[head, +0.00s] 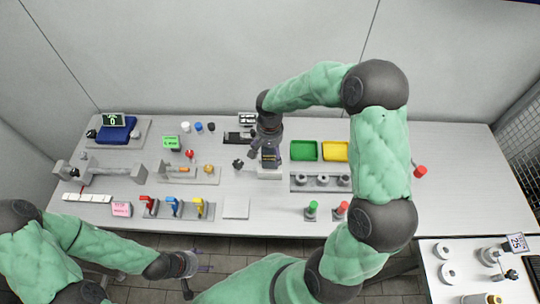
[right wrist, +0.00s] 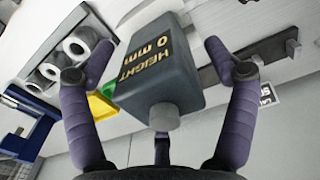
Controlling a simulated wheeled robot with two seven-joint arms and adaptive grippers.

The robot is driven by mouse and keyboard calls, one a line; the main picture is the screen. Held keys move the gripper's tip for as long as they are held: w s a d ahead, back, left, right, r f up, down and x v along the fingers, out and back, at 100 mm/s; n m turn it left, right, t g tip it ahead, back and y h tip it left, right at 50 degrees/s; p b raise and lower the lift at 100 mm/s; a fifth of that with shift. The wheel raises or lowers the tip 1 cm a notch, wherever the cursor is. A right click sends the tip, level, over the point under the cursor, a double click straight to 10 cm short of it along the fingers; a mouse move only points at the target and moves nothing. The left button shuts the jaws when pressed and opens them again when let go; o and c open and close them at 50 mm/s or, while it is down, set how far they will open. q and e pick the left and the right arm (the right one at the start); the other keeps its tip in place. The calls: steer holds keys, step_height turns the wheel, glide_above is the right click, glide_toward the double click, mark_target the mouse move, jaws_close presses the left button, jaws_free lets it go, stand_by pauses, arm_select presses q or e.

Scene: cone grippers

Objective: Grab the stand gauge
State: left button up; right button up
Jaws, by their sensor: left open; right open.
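The stand gauge (head: 270,158) is a dark grey block on a pale base near the middle of the table in the head view. In the right wrist view its housing (right wrist: 160,80) shows yellow lettering "HEIGHT 0 mm" and a round knob on its near end. My right gripper (head: 262,150) is over it, with the purple fingers spread on either side of the housing; it also shows in the right wrist view (right wrist: 158,50). A gap shows beside the housing, and contact cannot be made out. My left gripper (head: 200,268) is open and empty, in front of the table's front edge.
Green (head: 304,150) and yellow (head: 335,151) trays and a grey rack with several rings (head: 322,181) stand right of the gauge. A dark knob (head: 238,163) and a flat pale plate (head: 236,207) lie left of it. Coloured toggle clamps (head: 173,207) are at the front left.

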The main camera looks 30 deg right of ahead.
steer(key=shift+f, duration=0.8)
steer(key=c, duration=1.6)
steer(key=shift+r, duration=0.1)
